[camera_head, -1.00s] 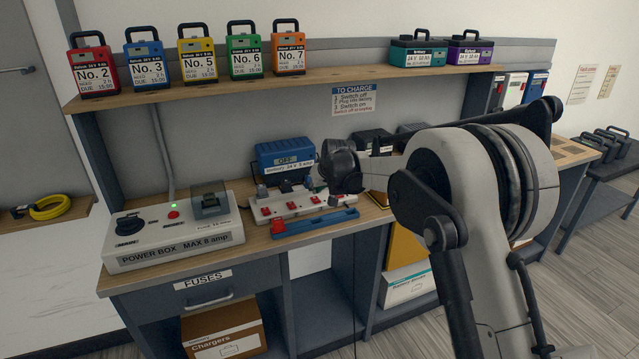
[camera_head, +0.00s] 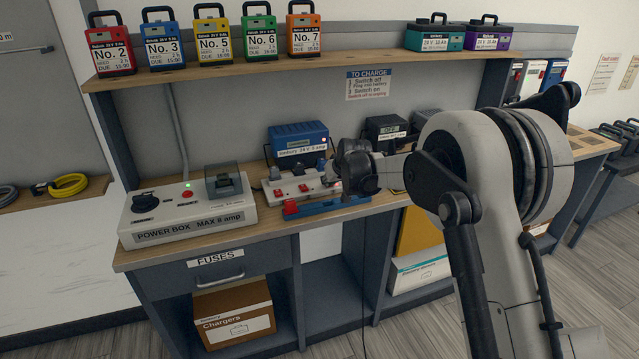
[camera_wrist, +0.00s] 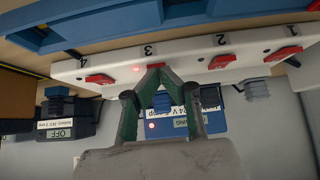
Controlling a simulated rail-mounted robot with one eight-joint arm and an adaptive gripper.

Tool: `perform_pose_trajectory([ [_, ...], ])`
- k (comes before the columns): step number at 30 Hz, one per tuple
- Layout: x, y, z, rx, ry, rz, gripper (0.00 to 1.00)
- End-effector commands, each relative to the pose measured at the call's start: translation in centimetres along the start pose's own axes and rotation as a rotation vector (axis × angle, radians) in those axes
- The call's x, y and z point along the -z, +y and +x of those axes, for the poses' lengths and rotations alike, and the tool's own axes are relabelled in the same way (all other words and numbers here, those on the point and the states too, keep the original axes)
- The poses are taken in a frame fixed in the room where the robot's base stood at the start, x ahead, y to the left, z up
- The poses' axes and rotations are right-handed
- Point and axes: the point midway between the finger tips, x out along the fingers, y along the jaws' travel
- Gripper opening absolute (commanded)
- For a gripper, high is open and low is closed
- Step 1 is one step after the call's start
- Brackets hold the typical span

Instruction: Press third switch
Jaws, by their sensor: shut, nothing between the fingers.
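The white power strip (camera_wrist: 190,57) fills the upper wrist view, its red switches numbered 1 to 4. Switch 1 (camera_wrist: 283,54), switch 2 (camera_wrist: 222,61) and switch 4 (camera_wrist: 101,79) show clear. The third switch (camera_wrist: 150,67) is partly hidden behind the tips of my gripper (camera_wrist: 160,72). A red light glows beside it. The fingers are together and empty, at or very close to that switch; I cannot tell whether they touch. In the head view the strip (camera_head: 289,184) lies on the bench, with my gripper (camera_head: 336,180) over its right part.
A blue charger (camera_head: 298,141) with a lit red lamp stands behind the strip; dark chargers are to its right. The power box (camera_head: 187,212) is to the left. A blue-and-red bar (camera_head: 330,205) lies in front. A shelf of batteries (camera_head: 300,67) runs above.

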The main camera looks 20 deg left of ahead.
Motion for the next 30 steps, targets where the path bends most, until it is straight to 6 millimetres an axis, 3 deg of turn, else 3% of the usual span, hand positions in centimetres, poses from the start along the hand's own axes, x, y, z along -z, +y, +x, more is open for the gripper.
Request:
perform_pose_trajectory([
  [30,1.3,-0.2,-1.4,0.001,-0.001,-0.001,0.0],
])
